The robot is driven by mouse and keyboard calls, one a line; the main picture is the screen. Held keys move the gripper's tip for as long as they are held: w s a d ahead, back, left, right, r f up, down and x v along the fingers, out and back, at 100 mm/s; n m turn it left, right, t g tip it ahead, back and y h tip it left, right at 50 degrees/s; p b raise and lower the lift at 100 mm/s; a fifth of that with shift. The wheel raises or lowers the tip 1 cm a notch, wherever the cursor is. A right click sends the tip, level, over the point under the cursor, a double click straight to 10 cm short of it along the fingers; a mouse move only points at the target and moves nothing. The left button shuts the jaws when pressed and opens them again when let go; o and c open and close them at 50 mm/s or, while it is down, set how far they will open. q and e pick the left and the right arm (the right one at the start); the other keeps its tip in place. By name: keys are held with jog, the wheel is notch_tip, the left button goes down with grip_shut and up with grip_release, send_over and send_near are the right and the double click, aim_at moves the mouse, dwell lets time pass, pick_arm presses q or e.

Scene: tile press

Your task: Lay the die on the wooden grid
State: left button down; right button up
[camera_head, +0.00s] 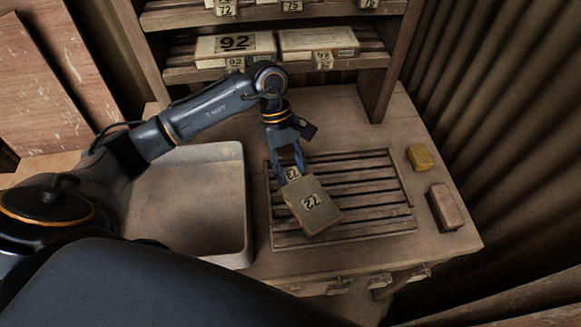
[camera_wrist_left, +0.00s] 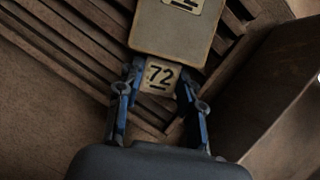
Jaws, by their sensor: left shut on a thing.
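The die is a tan block (camera_head: 318,210) with a "72" label on its face. A smaller "72" tag (camera_wrist_left: 161,75) on it sits between the fingers of my left gripper (camera_head: 288,164). The left gripper is shut on this tag end, and in the left wrist view the block (camera_wrist_left: 176,28) extends beyond the fingers. The die is over the left part of the wooden grid (camera_head: 385,200), turned at an angle to its slats. I cannot tell whether it touches the slats. My right gripper is not in view.
A pale, empty tray (camera_head: 195,205) stands left of the grid. A yellow sponge-like block (camera_head: 420,157) and a brownish brick-like block (camera_head: 446,206) lie to the right. A shelf (camera_head: 275,72) with numbered boxes rises behind. Corrugated walling bounds the right.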

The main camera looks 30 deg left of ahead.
pick_arm(q)
jog(key=shift+f+b, duration=0.15)
jog(key=shift+b, duration=0.15)
jog(key=c, duration=1)
grip_release()
jog(key=shift+o, duration=0.8)
jog(key=shift+r+p, duration=0.25)
jog(key=shift+p, duration=0.15)
jog(key=b+v, duration=0.1)
jog(key=v, duration=0.5)
jog(key=shift+w+a+r+b, duration=0.1)
jog(key=shift+b, duration=0.3)
jog(key=shift+a+r, duration=0.15)
jog(key=shift+r, duration=0.4)
